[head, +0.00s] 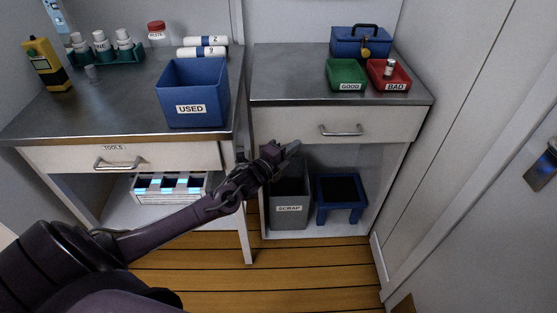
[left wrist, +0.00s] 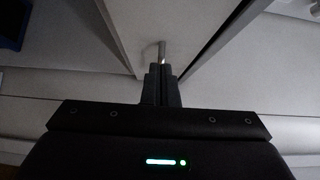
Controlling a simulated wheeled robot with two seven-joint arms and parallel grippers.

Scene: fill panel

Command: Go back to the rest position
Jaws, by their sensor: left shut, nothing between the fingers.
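My left gripper (head: 290,150) reaches in from the left in the head view. It is in front of the right cabinet, just below its drawer front (head: 370,125) and to the left of the drawer handle (head: 340,131). Its fingers are shut with nothing between them. In the left wrist view the closed fingers (left wrist: 161,84) point at pale panels, with a metal bar-like piece (left wrist: 161,52) just beyond the tips. I cannot tell whether the fingers touch anything. My right gripper is in neither view.
A blue USED bin (head: 192,92) is on the left bench. Green GOOD (head: 346,75) and red BAD (head: 388,77) trays are on the right cabinet. The wood floor is clear.

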